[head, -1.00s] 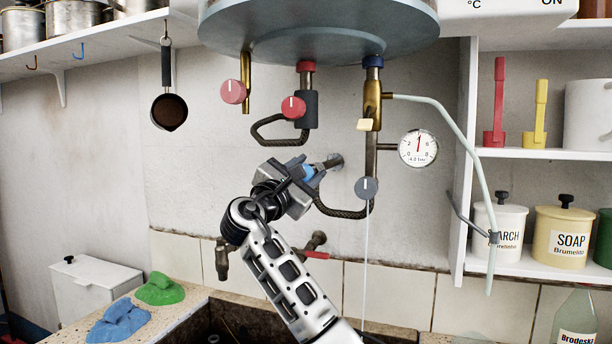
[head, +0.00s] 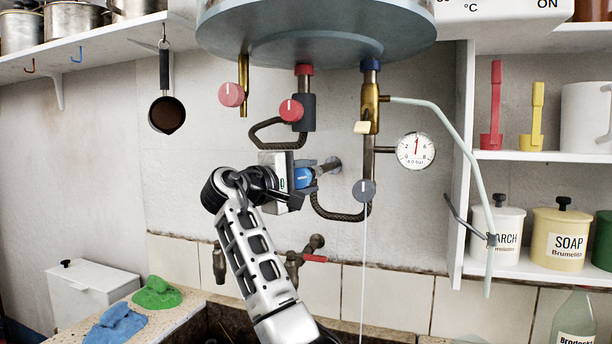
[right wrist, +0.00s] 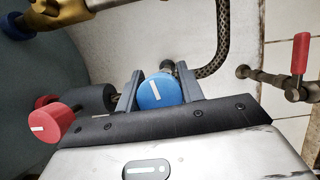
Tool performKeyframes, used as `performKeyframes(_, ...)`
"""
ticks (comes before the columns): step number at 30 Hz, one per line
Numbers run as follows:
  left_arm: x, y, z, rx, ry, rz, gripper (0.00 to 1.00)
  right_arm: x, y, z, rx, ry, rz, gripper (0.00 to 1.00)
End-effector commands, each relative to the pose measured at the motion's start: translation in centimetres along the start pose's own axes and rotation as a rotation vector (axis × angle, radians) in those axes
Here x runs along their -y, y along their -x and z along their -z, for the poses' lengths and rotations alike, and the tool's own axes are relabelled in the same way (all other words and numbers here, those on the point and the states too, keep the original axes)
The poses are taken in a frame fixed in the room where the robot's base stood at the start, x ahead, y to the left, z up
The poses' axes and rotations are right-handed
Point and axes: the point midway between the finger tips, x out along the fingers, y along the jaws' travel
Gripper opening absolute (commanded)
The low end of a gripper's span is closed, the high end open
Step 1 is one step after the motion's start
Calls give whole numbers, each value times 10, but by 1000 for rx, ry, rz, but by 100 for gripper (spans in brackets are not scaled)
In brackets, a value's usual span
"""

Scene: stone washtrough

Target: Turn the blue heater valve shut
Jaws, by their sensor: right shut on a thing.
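The blue heater valve (right wrist: 158,91) is a round blue knob with a white line mark, on a pipe stub from the wall below the heater. In the head view the blue valve (head: 303,177) shows just right of my right gripper (head: 306,180). In the right wrist view, the fingers of my right gripper (right wrist: 160,92) stand on both sides of the knob and are shut on it. My left gripper is not in view.
Two red knobs (head: 291,110) (head: 231,94), a grey knob (head: 364,190) and a pressure gauge (head: 415,151) hang under the grey heater tank (head: 318,30). A braided hose (head: 335,213) runs close below the valve. A tap with a red lever (head: 315,259) is lower down.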

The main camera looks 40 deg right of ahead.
Motion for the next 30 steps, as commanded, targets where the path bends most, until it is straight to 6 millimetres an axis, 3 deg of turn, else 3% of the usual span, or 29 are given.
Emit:
performKeyframes(12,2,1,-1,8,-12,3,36,4,1,1,-1,-166,75,15)
performKeyframes(28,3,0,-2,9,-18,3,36,4,1,1,-1,-185,84,15)
performKeyframes(29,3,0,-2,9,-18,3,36,4,1,1,-1,-185,84,40)
performKeyframes(30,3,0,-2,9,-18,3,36,4,1,1,-1,-185,83,52)
